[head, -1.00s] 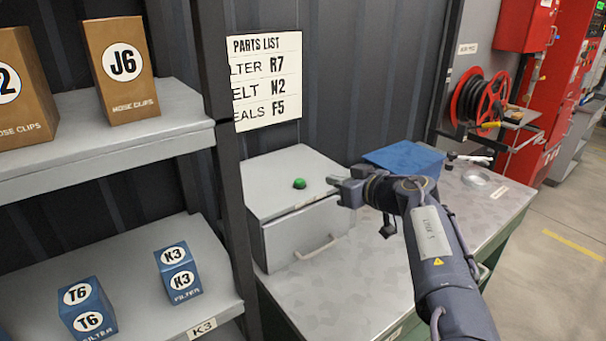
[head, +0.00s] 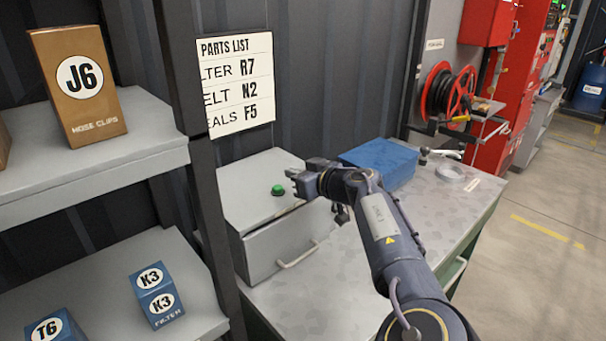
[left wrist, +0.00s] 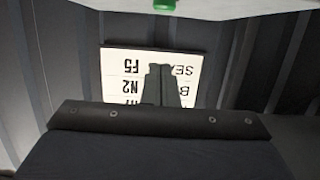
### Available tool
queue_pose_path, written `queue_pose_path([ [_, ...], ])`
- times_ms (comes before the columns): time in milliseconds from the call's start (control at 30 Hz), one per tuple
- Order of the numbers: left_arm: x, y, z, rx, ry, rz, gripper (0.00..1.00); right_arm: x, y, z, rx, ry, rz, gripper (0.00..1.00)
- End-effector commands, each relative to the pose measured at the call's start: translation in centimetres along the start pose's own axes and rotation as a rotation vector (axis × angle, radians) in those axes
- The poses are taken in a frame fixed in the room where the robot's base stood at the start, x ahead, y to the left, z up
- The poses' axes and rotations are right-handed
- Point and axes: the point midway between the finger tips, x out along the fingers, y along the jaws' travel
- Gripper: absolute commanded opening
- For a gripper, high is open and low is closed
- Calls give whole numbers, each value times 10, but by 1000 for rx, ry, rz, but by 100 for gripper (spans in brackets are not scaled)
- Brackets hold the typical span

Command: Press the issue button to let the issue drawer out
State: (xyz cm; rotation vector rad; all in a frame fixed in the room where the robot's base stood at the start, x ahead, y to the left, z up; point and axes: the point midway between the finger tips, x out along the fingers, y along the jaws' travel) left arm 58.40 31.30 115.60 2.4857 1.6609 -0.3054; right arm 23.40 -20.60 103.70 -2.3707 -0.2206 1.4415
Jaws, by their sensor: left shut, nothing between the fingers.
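The green issue button (head: 278,190) stands on top of the grey metal box (head: 262,172). The issue drawer front (head: 285,246), with its bar handle (head: 298,256), appears closed. My left gripper (head: 294,180) is shut and empty, just right of the button and over the box top. I cannot tell its exact height, but it looks apart from the button. In the left wrist view the shut fingers (left wrist: 161,85) show, and the green button (left wrist: 164,4) is cut off at the top edge. My right gripper is not in view.
A blue box (head: 380,160) sits on the bench (head: 350,285) behind my left arm. A shelf post (head: 205,190) and shelves with boxes such as J6 (head: 95,105) stand at left. A parts list (head: 237,85) hangs on the wall. Bare bench lies before the drawer.

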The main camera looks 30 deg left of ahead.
Motion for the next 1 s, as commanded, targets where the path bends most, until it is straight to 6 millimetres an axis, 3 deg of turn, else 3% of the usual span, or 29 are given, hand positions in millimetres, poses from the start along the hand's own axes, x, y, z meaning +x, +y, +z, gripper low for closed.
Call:
queue_pose_path([
  [233, 54, -1, -3, 2, 0, -5, 0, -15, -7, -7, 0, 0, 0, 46],
  [300, 53, 0, 13, 6, 1, -1, 0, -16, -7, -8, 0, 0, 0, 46],
  [500, 58, 0, 34, 3, 1, 1, 0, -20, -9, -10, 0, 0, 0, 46],
  [1000, 60, 0, 42, 0, 0, 1, 0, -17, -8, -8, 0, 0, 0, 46],
])
